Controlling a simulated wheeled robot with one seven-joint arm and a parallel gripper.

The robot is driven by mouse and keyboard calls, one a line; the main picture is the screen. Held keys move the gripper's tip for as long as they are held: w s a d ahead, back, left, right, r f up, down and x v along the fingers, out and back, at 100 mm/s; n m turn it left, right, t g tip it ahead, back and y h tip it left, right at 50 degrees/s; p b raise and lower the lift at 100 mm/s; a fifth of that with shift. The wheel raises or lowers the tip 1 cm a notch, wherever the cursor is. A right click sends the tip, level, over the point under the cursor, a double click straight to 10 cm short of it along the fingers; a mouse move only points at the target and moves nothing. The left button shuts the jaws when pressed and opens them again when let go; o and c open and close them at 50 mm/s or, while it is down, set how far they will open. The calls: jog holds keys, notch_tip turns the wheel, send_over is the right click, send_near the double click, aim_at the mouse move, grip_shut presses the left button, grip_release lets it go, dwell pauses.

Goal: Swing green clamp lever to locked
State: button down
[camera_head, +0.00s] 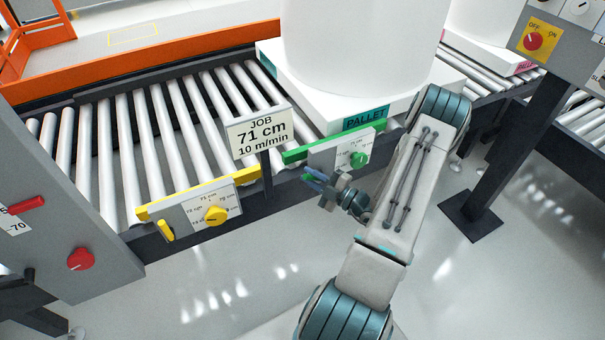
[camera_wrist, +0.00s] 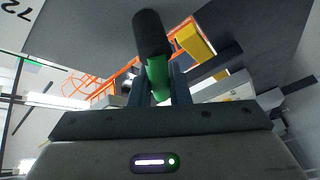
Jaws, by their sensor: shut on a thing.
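The green-edged panel (camera_head: 336,153) is on the conveyor's front rail, with a green knob (camera_head: 358,158) on its face. My gripper (camera_head: 314,181) is at the panel's lower left. In the wrist view my gripper (camera_wrist: 160,88) has its two dark fingers closed on either side of the green clamp lever (camera_wrist: 157,77). The lever runs from between the fingers toward a dark cylinder (camera_wrist: 150,34). In the head view my gripper hides most of the lever, so I cannot tell its angle there.
A large white tank (camera_head: 360,45) stands on a pallet (camera_head: 300,95) above the rollers. A job sign (camera_head: 260,132) rises left of the green panel. A yellow panel (camera_head: 199,207) with its own lever is farther left. A dark post (camera_head: 520,130) stands right. The floor in front is clear.

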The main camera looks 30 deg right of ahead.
jog(key=shift+m, duration=0.3)
jog(key=c, duration=1.4)
grip_release()
jog(key=shift+o, duration=0.2)
jog(key=p+v, duration=0.2)
jog(key=v, duration=1.2)
jog(key=shift+p, duration=0.3)
jog(key=shift+f, duration=0.1)
jog(key=shift+c, duration=0.4)
